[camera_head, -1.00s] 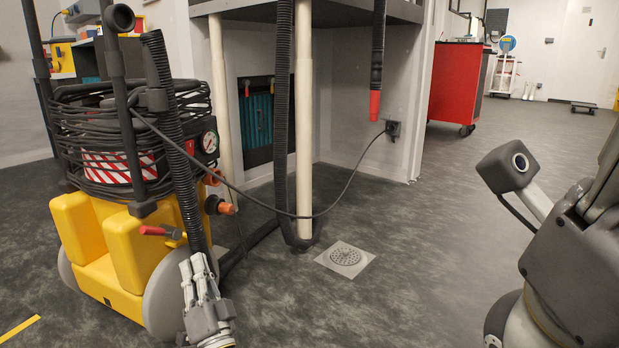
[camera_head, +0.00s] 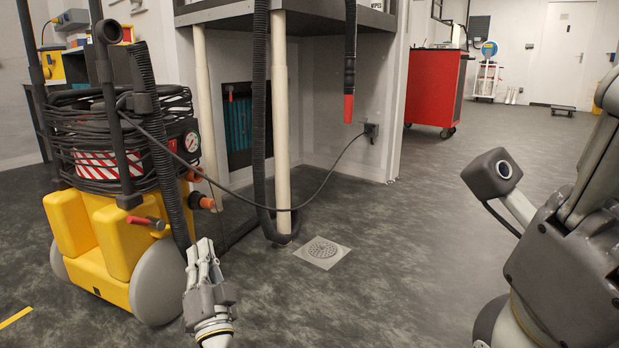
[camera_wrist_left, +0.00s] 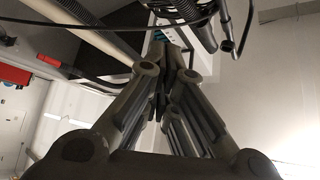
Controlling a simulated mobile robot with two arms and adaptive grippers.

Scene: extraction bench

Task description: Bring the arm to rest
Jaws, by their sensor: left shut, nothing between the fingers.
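My left gripper (camera_head: 207,252) is low in the head view, in front of the yellow machine's right wheel, pointing up. Its fingers are together with nothing between them. In the left wrist view the fingers (camera_wrist_left: 163,62) also meet at the tips, with hoses and a cable beyond them. My right arm is at the right edge of the head view; its gripper does not show.
A yellow wheeled extraction machine (camera_head: 128,255) with coiled black cable stands at the left. A black cable runs from it to a wall socket (camera_head: 371,130). Black hoses hang under the bench. A floor drain (camera_head: 322,251) and open floor lie ahead. A red cabinet (camera_head: 436,88) stands behind.

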